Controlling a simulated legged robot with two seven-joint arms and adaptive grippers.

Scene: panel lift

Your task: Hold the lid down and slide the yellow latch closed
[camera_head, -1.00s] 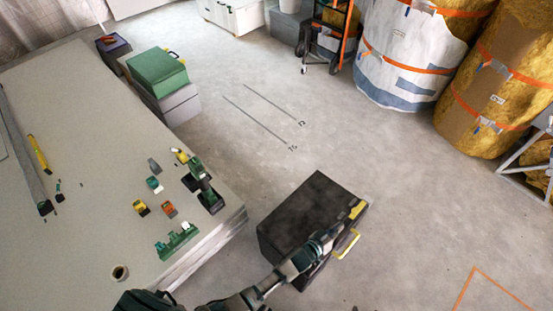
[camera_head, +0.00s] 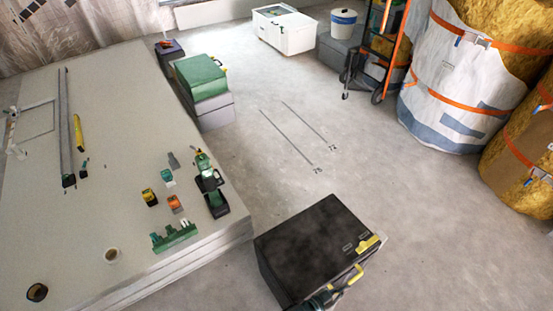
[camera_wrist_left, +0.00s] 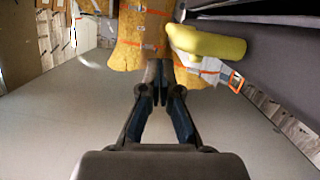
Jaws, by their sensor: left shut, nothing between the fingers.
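The black box (camera_head: 312,240) stands on the floor with its lid down. The yellow latch (camera_head: 368,243) lies on the lid near its right edge, beside two small pale marks. A yellow handle (camera_head: 350,277) sticks out from the box's front right side. My right gripper is not in view.
A low stack of pale boards (camera_head: 110,200) with small tools stands left of the box. A green case (camera_head: 201,77) sits on a grey box behind. Wrapped insulation rolls (camera_head: 455,90) stand at the back right. The floor right of the box is clear.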

